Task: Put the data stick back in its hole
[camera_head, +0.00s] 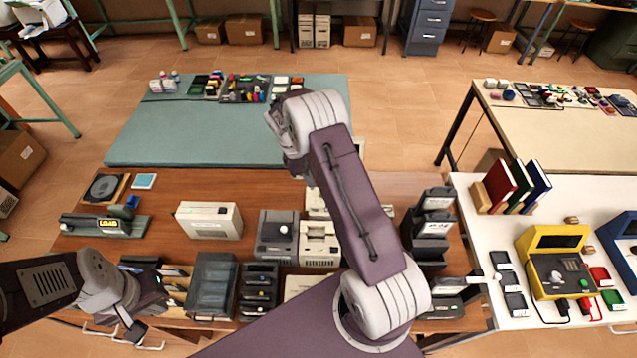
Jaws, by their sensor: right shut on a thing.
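My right arm reaches up the middle of the view, and its wrist bends back down over the far edge of the brown table. My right gripper (294,154) is partly hidden behind the forearm. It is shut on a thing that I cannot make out. I cannot identify the data stick or its hole in this view. My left gripper (142,318) hangs low at the left, over the table's front edge. It looks open and empty, with its dark fingers apart.
The brown table (165,215) carries a LOAD device (105,226), a beige box (210,221), grey machines (276,237) and dark stacked units (432,228). A white table (500,228) at the right holds books and a yellow device (556,262).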

